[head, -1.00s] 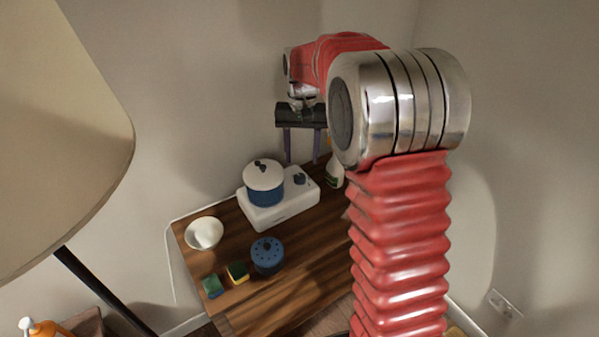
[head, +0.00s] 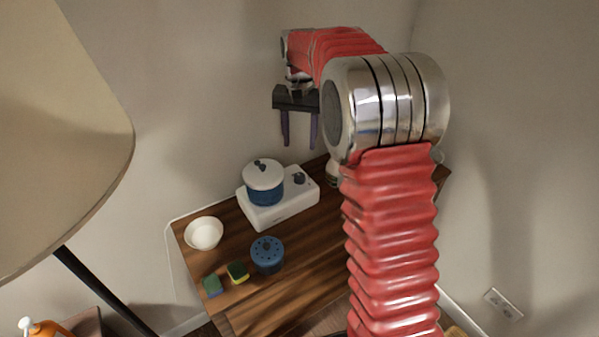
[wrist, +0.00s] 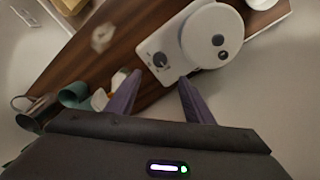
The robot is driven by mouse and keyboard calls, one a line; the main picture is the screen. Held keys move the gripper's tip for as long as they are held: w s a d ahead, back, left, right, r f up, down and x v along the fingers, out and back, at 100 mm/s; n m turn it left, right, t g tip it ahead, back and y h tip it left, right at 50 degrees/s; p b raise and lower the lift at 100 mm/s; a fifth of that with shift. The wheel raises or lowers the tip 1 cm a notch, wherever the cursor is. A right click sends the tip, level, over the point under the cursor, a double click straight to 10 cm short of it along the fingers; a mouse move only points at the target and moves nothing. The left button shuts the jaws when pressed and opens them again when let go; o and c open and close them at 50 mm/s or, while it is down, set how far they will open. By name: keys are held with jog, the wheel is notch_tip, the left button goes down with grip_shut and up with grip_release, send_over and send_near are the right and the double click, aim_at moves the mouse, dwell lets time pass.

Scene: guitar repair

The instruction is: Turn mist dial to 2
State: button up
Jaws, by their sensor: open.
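The white humidifier base (head: 283,209) stands on the wooden table and carries a blue pot-like tank with a white lid (head: 264,176). The mist dial, a dark knob (head: 299,178), is on the right part of the base top. In the wrist view the dial (wrist: 160,60) shows beyond my fingertips, between them and slightly toward the right one. My gripper (head: 299,142) is open and empty, with its two purple fingers pointing down above and behind the base. The fingers are apart from the dial. The dial's marks are too small to read.
A white bowl (head: 204,233), a blue holed container (head: 267,254) and two sponges (head: 238,272) are on the table's left side. A bottle, partly hidden by my arm, stands right of the base. A lamp shade (head: 60,130) fills the left.

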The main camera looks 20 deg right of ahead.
aim_at(299, 176)
notch_tip(299, 176, down, 13)
jog(key=shift+r, duration=0.1)
dwell(0.5)
jog(key=shift+c, duration=0.5)
jog(key=c, duration=0.9)
